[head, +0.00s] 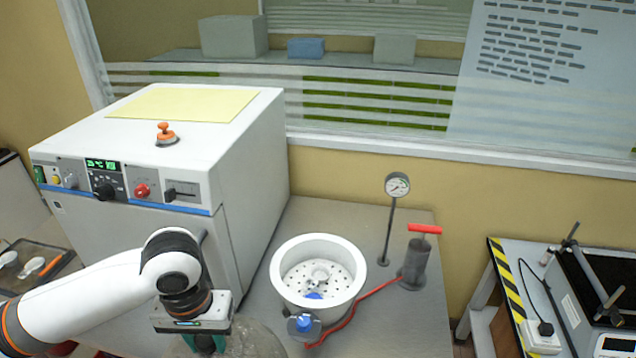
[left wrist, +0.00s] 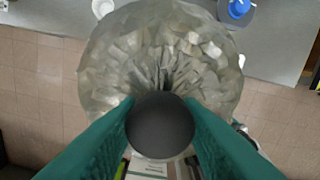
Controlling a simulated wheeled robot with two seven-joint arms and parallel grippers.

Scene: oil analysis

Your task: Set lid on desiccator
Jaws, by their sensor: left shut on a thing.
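The desiccator (head: 360,270) is a white round pot on the grey bench, open at the top, with a perforated white plate and a small object with a blue part inside. A blue-topped valve (head: 304,324) sits at its front and also shows in the left wrist view (left wrist: 238,9). My left gripper (left wrist: 160,108) is shut on the black knob (left wrist: 160,126) of the clear, faceted-looking lid (left wrist: 150,50). In the head view the lid (head: 256,340) is partly cut off at the bottom edge, front-left of the pot and apart from it. My right gripper is not in view.
A large white oven (head: 245,190) stands left of the pot. A pressure gauge (head: 397,186) and a grey hand pump (head: 415,265) with a red handle stand to the right. A red hose (head: 350,312) runs from the pump to the valve. The bench (head: 400,325) is clear at front right.

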